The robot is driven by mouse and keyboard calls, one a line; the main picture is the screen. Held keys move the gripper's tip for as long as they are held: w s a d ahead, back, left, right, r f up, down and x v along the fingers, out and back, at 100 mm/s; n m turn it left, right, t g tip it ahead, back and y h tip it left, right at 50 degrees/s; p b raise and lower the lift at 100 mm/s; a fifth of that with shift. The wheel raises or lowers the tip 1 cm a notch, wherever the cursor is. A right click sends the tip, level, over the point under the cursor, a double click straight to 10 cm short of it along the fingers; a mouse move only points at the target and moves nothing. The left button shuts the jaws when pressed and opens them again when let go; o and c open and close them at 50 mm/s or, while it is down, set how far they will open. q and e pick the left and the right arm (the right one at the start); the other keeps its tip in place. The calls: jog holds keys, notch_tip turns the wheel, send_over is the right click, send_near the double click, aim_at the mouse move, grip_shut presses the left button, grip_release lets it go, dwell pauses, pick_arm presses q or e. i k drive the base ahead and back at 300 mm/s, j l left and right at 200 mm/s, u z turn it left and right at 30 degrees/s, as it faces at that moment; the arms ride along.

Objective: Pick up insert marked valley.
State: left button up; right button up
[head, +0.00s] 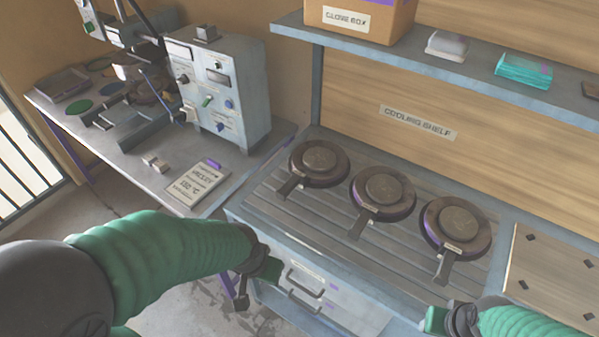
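Three round dark inserts with short handles lie in a row on the grey slatted rack: a left one (319,161), a middle one (382,191) and a right one (455,225). Each has a small pale label near its handle, too small to read, so I cannot tell which is marked valley. My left gripper (257,284) is in front of the rack, near the drawer handles, with its fingers apart and nothing between them. My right gripper (446,319) is at the bottom right edge, below the right insert, partly cut off. Neither gripper touches an insert.
A side table at left carries a grey control box (218,90), a press, coloured discs and a printed card (198,183). Above the rack, a shelf (450,75) holds a cardboard glove box (359,18) and folded cloths. Drawer handles (304,282) stick out below the rack.

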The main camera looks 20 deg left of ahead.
aim_at(317, 163)
jog(key=k+l+u, duration=0.25)
jog(key=l, duration=0.25)
jog(key=k+l+u, duration=0.25)
jog(key=k+l, duration=0.1)
jog(key=l, duration=0.05)
